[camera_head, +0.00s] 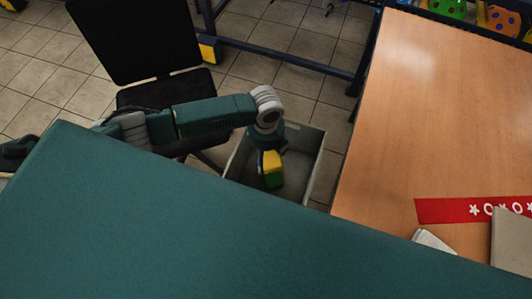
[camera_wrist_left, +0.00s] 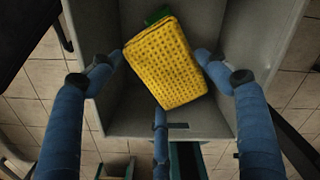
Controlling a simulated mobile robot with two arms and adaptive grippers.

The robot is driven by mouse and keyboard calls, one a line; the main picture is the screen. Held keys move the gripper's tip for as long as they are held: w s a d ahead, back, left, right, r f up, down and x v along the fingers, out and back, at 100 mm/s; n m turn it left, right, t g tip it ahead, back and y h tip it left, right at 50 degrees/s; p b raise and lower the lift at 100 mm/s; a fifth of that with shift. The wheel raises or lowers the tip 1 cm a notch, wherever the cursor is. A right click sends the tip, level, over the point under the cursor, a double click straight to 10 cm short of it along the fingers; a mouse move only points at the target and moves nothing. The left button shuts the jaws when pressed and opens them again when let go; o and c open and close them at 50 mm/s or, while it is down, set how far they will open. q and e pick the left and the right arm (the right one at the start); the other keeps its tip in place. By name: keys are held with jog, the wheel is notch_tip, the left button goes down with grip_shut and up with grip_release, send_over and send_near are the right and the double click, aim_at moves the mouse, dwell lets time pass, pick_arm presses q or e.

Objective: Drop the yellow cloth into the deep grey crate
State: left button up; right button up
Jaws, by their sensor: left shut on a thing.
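My left gripper (camera_head: 268,148) points down over the deep grey crate (camera_head: 312,162), which stands on the floor. It is shut on the folded yellow cloth (camera_head: 271,161). In the left wrist view the dimpled yellow cloth (camera_wrist_left: 165,62) sits between the blue fingers, with the grey crate's wall (camera_wrist_left: 262,35) around and below it. A green thing (camera_wrist_left: 157,14) shows past the cloth's far edge; I cannot tell whether it lies in the crate. The near side of the crate is hidden in the head view. My right gripper is not in view.
A wooden table (camera_head: 440,110) stands to the right of the crate, with a red patterned strip (camera_head: 465,210) on it. A black chair (camera_head: 135,40) is behind my left arm. A dark blue frame bar (camera_head: 285,57) runs behind the crate.

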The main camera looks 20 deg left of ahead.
aim_at(266, 157)
pick_arm(q)
jog(key=o, duration=1.1)
notch_tip(266, 157, up, 12)
dwell(0.5)
